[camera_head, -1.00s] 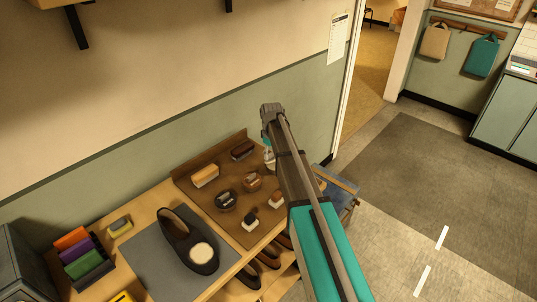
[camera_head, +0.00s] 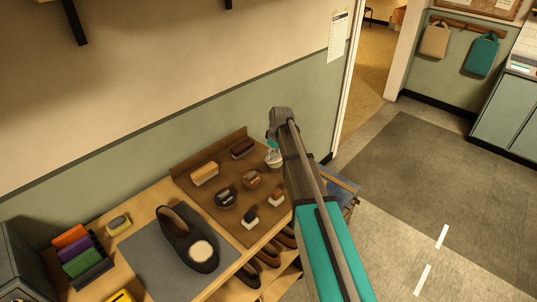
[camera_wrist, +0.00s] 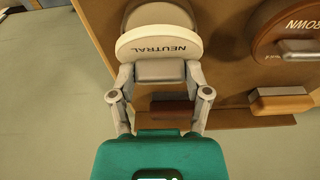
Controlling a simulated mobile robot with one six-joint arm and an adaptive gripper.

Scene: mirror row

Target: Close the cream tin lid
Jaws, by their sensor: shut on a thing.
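The cream tin (camera_head: 274,160) stands at the right side of the brown board, partly hidden by my arm. In the wrist view its pale lid, marked NEUTRAL (camera_wrist: 160,46), shows a narrow face and stands tilted, with a rounder pale part (camera_wrist: 160,15) beyond it. My gripper (camera_wrist: 159,72) is shut on the grey tab (camera_wrist: 160,71) at the lid's edge, one finger on each side. How far the lid is from the tin's rim cannot be told.
A brown tin (camera_wrist: 295,30) is close beside on the right in the wrist view. Brushes (camera_head: 205,174) and dark tins (camera_head: 226,196) share the board (camera_head: 222,212). A black shoe (camera_head: 187,238) lies on a grey mat (camera_head: 150,262) to the left.

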